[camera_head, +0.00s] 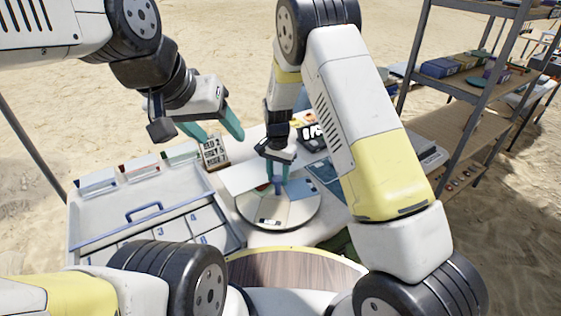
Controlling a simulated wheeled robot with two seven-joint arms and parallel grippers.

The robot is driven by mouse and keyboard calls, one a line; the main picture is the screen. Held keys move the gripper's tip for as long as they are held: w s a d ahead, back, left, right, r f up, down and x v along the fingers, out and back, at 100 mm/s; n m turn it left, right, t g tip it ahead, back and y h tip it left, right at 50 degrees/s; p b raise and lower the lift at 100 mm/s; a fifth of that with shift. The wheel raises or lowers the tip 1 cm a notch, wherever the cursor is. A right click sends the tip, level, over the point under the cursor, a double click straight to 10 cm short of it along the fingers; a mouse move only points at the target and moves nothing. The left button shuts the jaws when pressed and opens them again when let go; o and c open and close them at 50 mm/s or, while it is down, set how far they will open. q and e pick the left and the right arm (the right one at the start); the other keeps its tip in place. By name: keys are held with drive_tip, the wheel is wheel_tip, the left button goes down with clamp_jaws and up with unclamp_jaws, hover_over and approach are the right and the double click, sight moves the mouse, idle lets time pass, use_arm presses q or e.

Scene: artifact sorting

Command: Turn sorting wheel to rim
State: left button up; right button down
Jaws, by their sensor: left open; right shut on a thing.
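The sorting wheel (298,213) is a round, pale disc lying flat on the table, with coloured sectors in blue, green and red and a small labelled piece near its front edge. My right gripper (277,184) points down over the middle of the wheel. Its teal fingers are shut on what looks like the wheel's small blue handle (278,187), mostly hidden between them. My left gripper (218,130) is open and empty, raised above the table to the left of the wheel. Part of the wheel's back is hidden by my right gripper and a white panel.
A white tray (150,213) with a blue handle and numbered compartments stands left of the wheel. A grey device (425,150) lies at right, beside a metal shelf (463,120) with boxes. A round wooden surface (290,272) is in front.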

drive_tip(key=shift+w+m, duration=0.15)
drive_tip(key=shift+m, duration=1.75)
drive_tip(key=shift+r+m, duration=0.1)
drive_tip(key=shift+m, duration=5.6)
drive_tip(key=c, duration=0.9)
unclamp_jaws()
drive_tip(key=shift+r, duration=3.8)
